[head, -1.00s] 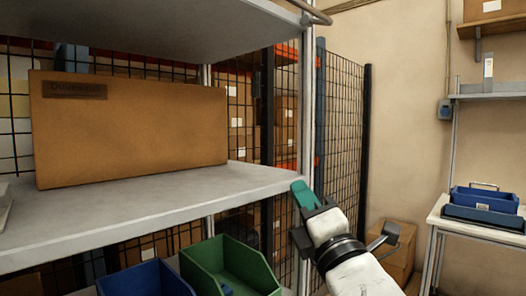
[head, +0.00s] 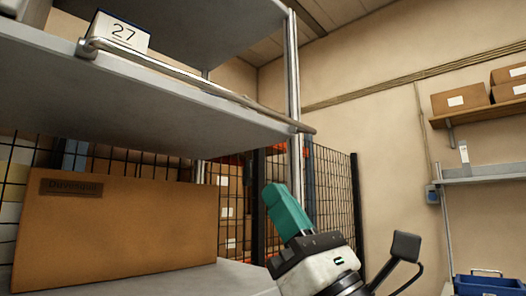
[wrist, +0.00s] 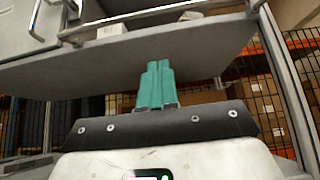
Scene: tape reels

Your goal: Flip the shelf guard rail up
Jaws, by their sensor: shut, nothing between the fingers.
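The guard rail (head: 190,77) is a bare metal bar along the front edge of the upper shelf (head: 130,110). Its left end bends around near the label "27", and its right end sticks out past the shelf post. In the wrist view the rail (wrist: 150,14) crosses near the top, beyond the fingers. My gripper (head: 272,192) has teal fingers, held together and empty. It points up, below the right end of the rail and apart from it. In the wrist view the fingertips (wrist: 158,64) appear against the shelf's underside.
A large cardboard box (head: 115,232) stands on the lower shelf (head: 240,278). A metal post (head: 293,70) rises behind the rail's right end. Black mesh fencing (head: 335,190) stands behind. The space right of the rail is open up to the wall shelf (head: 485,180).

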